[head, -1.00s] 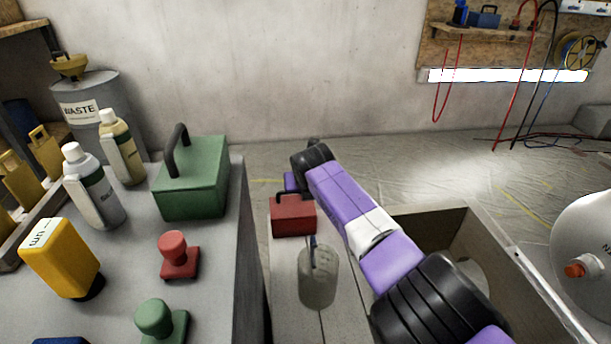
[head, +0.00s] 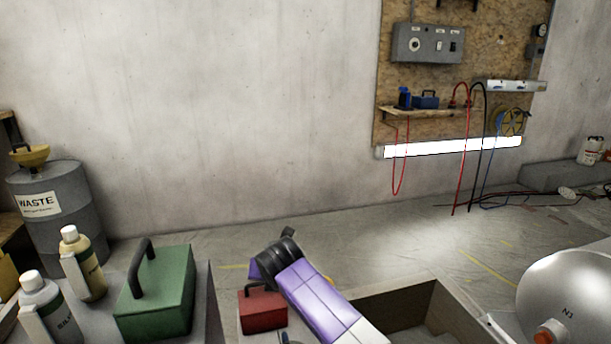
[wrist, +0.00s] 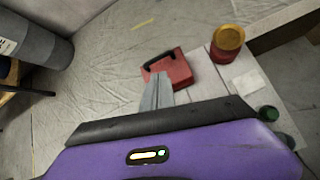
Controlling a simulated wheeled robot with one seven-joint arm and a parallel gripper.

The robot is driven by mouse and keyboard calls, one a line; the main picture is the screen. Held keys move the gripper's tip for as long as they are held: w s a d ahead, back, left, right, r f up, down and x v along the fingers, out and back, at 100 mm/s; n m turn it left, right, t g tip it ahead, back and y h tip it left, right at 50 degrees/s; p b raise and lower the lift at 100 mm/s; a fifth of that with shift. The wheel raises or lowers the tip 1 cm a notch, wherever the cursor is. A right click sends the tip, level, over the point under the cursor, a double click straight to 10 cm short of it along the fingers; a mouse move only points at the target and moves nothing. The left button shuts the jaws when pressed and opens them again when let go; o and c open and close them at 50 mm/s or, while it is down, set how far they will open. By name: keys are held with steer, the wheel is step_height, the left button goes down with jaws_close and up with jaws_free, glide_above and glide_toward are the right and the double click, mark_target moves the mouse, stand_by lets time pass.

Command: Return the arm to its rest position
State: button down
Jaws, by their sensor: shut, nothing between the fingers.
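My purple arm (head: 308,296) with a black joint reaches forward at the lower middle of the head view, beside a small red toolbox (head: 262,311). The gripper itself is hidden there behind the arm. In the wrist view, my gripper (wrist: 158,82) shows as two grey fingers closed together with nothing between them. The fingertips point toward the red toolbox (wrist: 176,68) with its black handle and overlap its lower left edge in the picture. I cannot tell the gap between them.
A green toolbox (head: 160,295) and bottles (head: 83,262) stand at the left. A waste drum (head: 58,210) is by the wall. An open bin (head: 405,300) and a white tank (head: 570,290) are at the right.

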steer(key=a+r+m+t+y, duration=0.2)
steer(key=a+r+m, duration=0.1)
steer(key=a+r, duration=0.15)
steer(key=s+a+r+m+t+y, duration=0.2)
steer(key=s+a+m+y, duration=0.2)
steer(key=s+m, duration=0.4)
steer(key=s+d+f+m+t+h, duration=0.1)
steer(key=s+d+m+h, duration=0.2)
steer(key=s+d+m, duration=0.9)
steer(key=s+d+f+m+t+h, duration=0.1)
steer(key=s+d+f+m+h, duration=0.3)
steer(key=s+d, duration=1.45)
steer(key=s+d+r+m+t+h, duration=0.15)
steer(key=s+d+m, duration=0.7)
steer(key=s, duration=1.35)
step_height(320, 180, up, 29)
steer(key=p, duration=2.9)
steer(key=shift+s+m+g+p, duration=0.35)
steer(key=shift+m+g, duration=0.1)
